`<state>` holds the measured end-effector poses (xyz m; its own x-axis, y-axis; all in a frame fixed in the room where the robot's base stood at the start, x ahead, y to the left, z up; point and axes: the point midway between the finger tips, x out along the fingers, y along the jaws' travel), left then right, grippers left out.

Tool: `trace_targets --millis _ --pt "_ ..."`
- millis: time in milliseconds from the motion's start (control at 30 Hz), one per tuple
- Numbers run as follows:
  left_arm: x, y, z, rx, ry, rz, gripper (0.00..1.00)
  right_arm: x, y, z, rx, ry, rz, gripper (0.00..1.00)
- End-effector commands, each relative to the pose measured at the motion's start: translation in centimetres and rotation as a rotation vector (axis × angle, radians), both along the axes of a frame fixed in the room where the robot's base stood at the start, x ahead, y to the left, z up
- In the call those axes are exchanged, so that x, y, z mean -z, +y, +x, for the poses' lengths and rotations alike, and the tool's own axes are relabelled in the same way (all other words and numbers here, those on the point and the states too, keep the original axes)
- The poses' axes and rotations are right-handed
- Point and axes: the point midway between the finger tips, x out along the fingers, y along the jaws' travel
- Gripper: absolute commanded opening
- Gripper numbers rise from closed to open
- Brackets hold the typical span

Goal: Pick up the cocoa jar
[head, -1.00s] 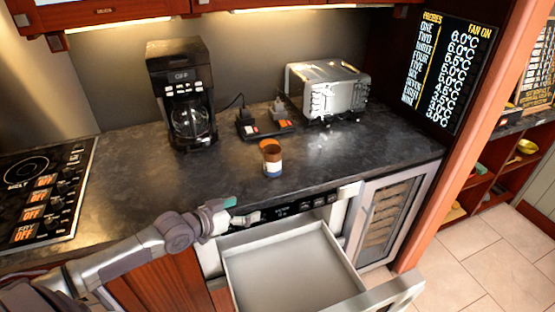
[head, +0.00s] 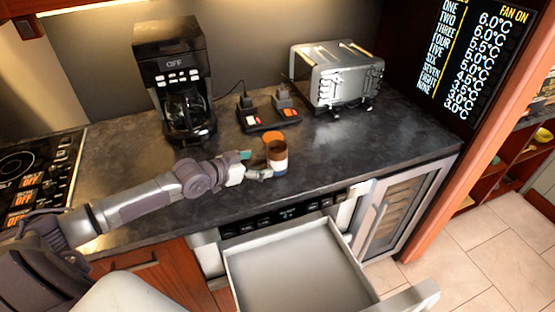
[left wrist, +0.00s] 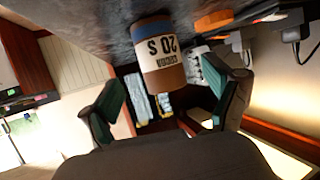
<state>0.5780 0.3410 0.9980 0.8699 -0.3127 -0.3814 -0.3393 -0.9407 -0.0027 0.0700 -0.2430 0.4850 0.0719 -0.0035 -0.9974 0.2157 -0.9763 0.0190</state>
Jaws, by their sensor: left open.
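The cocoa jar (head: 277,158) stands upright on the dark counter, with a brown upper part, a white label band and a blue base. Its orange lid (head: 272,137) appears to lie on the counter just behind it. My left gripper (head: 256,165) is open at the jar's left side, very close to it. In the left wrist view the jar (left wrist: 155,55) appears upside down, ahead of and roughly between the two green-padded fingers (left wrist: 168,92). I cannot tell whether a finger touches it. My right gripper is not in view.
A coffee maker (head: 175,80) stands behind left, a toaster (head: 337,75) behind right, and a power strip with plugs (head: 268,115) between them. An open drawer (head: 295,270) juts out below the counter. The counter right of the jar is clear.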

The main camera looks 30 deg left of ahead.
Motion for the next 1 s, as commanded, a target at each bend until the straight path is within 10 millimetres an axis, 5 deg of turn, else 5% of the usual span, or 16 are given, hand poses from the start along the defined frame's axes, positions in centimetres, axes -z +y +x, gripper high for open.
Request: trace_targets --millis 633,933,1000 --pt "2.9 -2.8 6.4 -0.002 0.000 -0.002 0.89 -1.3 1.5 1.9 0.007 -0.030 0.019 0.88" --pt "3.3 -3.0 6.9 0.000 0.000 0.000 0.89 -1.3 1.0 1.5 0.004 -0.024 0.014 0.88" --pt "3.2 -3.0 6.9 0.000 0.000 0.000 0.80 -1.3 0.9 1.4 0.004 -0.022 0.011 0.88"
